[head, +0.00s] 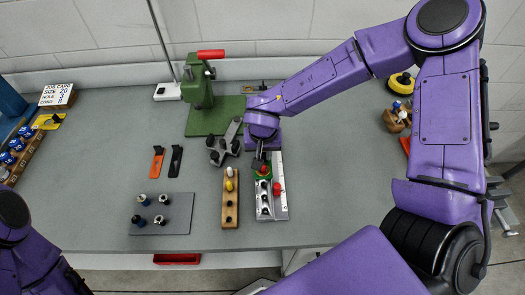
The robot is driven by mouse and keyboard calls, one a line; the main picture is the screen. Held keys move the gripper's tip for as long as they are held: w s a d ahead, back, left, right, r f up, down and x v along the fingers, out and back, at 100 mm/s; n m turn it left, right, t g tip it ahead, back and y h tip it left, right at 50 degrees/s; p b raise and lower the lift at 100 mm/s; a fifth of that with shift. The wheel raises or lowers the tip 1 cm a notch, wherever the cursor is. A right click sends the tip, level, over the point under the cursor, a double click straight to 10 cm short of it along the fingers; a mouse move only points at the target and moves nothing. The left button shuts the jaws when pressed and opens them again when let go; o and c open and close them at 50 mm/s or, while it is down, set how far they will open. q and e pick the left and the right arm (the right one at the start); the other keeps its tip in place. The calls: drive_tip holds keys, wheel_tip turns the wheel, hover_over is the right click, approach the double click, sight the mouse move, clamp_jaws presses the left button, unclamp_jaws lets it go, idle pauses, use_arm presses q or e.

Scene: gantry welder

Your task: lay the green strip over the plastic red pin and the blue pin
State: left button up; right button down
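No long green strip can be made out. A small green piece (263,174) with red at its middle lies at the top of a dark-holed block on a pale plate (280,212), right under my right gripper (262,160). The fingers are small and partly hidden by the wrist, so I cannot tell whether they are open, shut or touching it. A red peg (277,189) stands on the plate's right side. Several metal-topped pins with dark or blue lower parts stand on a grey mat (176,228); which is the blue pin is unclear. My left gripper is out of view.
A wooden block (230,214) with yellow and white pegs stands left of the plate. A green press (200,95) with red handle stands behind. Orange (156,162) and black (175,161) clips lie left.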

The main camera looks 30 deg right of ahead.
drive_tip(key=shift+f, duration=0.4)
drive_tip(key=c, duration=0.8)
unclamp_jaws()
drive_tip(key=shift+c, duration=0.2)
drive_tip(key=shift+r, duration=0.1)
wheel_tip(320, 180, up, 10)
drive_tip(key=s, duration=0.1)
drive_tip(key=shift+s+a+r, duration=0.15)
drive_tip(key=shift+s+a, duration=0.1)
drive_tip(key=shift+a, duration=0.05)
